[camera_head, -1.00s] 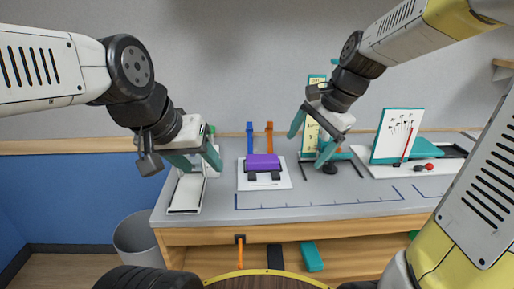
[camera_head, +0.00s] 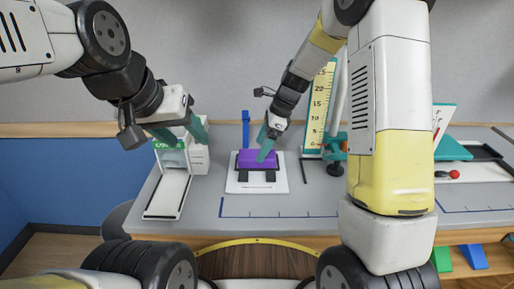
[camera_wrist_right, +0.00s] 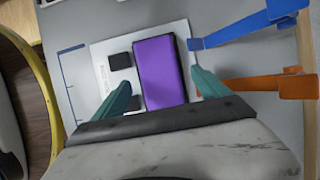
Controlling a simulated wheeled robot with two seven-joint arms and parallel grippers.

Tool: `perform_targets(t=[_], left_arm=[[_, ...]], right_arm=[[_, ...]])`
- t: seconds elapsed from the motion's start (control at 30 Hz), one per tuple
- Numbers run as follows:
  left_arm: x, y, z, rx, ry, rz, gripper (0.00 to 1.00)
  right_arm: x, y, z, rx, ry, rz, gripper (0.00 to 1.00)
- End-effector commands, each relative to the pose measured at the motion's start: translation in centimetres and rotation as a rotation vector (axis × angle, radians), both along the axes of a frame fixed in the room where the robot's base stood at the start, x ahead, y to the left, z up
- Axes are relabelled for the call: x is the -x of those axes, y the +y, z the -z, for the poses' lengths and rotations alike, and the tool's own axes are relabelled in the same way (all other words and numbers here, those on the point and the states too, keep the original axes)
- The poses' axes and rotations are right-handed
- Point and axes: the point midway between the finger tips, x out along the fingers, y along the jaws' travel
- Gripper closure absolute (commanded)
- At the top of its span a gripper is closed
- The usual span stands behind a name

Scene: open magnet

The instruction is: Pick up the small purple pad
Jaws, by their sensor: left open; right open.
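The purple pad (camera_head: 257,159) lies on a white plate (camera_head: 240,185) on the grey table, with small black blocks in front of it. In the right wrist view the purple pad (camera_wrist_right: 160,72) lies ahead of my right gripper (camera_wrist_right: 158,88). The gripper's teal fingers are apart, one on each side of the pad's near part, with nothing clearly held. In the head view my right gripper (camera_head: 266,145) is over the pad and hides part of it. Whether the fingers touch it cannot be told. My left gripper (camera_head: 185,132) is open and empty above the white device at left.
A blue bracket (camera_wrist_right: 245,27) and an orange bracket (camera_wrist_right: 255,88) stand beyond the plate. A white and green device (camera_head: 170,190) is to the left. A yellow scale (camera_head: 319,108) stands to the right. The table front (camera_head: 290,206) is clear.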

Motion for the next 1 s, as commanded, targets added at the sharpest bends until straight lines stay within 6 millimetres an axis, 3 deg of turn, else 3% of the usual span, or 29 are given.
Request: perform_targets(t=[0.2, 0.47, 0.8, 1.0], left_arm=[[0.0, 0.0, 0.0, 0.000, 0.000, 0.000, 0.47], [0.0, 0.0, 0.0, 0.000, 0.000, 0.000, 0.47], [0.0, 0.0, 0.0, 0.000, 0.000, 0.000, 0.47], [0.0, 0.0, 0.0, 0.000, 0.000, 0.000, 0.47]], right_arm=[[0.1, 0.9, 2.5, 0.000, 0.001, 0.000, 0.15], [0.1, 1.0, 2.6, 0.000, -0.001, -0.001, 0.15], [0.1, 1.0, 2.6, 0.000, -0.001, -0.001, 0.80], [0.1, 1.0, 2.6, 0.000, -0.001, -0.001, 0.80]])
